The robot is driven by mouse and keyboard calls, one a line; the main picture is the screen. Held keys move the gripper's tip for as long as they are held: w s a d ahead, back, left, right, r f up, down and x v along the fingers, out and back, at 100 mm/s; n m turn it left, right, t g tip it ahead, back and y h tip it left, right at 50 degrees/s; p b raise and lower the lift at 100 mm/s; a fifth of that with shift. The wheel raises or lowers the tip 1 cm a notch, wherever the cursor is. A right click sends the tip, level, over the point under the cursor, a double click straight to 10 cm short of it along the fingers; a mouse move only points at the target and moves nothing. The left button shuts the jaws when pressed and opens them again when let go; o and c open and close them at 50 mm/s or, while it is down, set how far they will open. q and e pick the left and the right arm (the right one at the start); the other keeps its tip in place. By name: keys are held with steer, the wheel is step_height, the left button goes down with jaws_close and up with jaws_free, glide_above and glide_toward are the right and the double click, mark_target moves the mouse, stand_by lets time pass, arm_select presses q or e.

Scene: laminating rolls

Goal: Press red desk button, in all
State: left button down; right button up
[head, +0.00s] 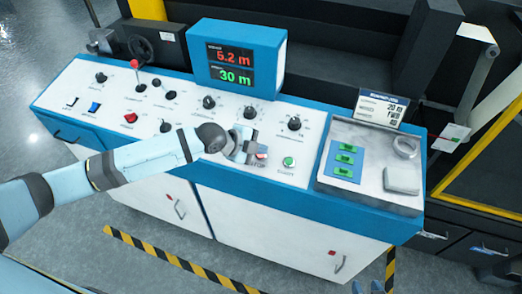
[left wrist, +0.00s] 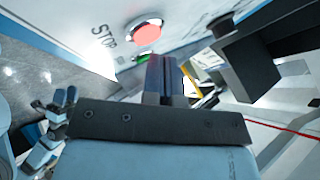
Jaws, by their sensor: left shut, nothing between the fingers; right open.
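The red desk button (left wrist: 147,34) is round with a pale rim, beside a STOP label in the left wrist view. In the head view only a bit of the red button (head: 262,156) shows, mostly hidden by my left gripper (head: 250,152). My left gripper is shut and empty, with its fingertips (left wrist: 165,72) close to the button. Whether they touch it I cannot tell; the red face shows uncovered in the left wrist view. My right gripper (left wrist: 58,106) is open and empty, small at the left of the left wrist view, away from the panel.
A green button (head: 289,161) sits right of the red one. Knobs, levers and a red switch (head: 130,118) stand on the white console (head: 215,130). A display (head: 237,62) rises behind. A grey tray (head: 345,135) with a tape roll (head: 405,147) is at the right.

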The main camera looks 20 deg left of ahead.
arm_select(q)
steer(key=shift+r, duration=0.3)
steer(key=r+p, duration=0.2)
steer(key=s+r+p, duration=0.1)
steer(key=r+p, duration=0.1)
steer(key=shift+r, duration=0.4)
stand_by(0.6)
